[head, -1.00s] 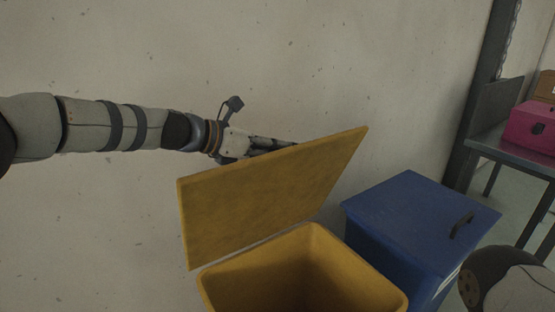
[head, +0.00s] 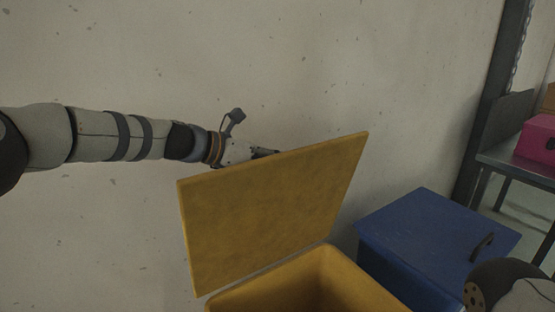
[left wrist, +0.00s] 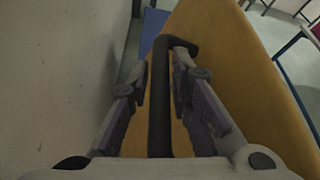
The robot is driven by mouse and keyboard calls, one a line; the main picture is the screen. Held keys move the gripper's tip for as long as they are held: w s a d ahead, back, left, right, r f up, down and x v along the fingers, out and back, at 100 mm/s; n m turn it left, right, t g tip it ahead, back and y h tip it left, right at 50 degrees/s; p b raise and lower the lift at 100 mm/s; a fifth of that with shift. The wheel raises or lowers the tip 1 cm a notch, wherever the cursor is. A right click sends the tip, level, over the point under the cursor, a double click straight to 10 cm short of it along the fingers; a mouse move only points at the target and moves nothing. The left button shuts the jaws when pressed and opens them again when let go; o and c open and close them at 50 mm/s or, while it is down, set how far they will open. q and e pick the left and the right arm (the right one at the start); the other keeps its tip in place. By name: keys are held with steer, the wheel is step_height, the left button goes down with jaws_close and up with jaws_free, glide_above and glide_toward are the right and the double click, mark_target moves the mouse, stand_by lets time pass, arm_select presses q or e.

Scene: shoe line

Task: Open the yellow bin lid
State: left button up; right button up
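The yellow bin (head: 335,280) stands at the bottom of the head view, its opening partly visible. Its yellow lid (head: 275,210) is raised steeply along the bin's far left side, inner face toward me. My left gripper (head: 265,153) is behind the lid's upper edge, fingertips largely hidden there. In the left wrist view, the lid's outer face (left wrist: 235,60) carries a black bar handle (left wrist: 160,100). The handle lies between the fingers of my left gripper (left wrist: 160,75), with gaps visible on both sides, so the fingers look open around it. My right gripper is out of view.
A blue bin (head: 430,235) with a closed lid stands right of the yellow bin. A pale wall (head: 90,50) is close behind my left arm. A table (head: 520,160) with a pink box (head: 538,140) stands at the far right.

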arm_select(q)
steer(key=shift+r, duration=0.15)
steer(key=v, duration=1.2)
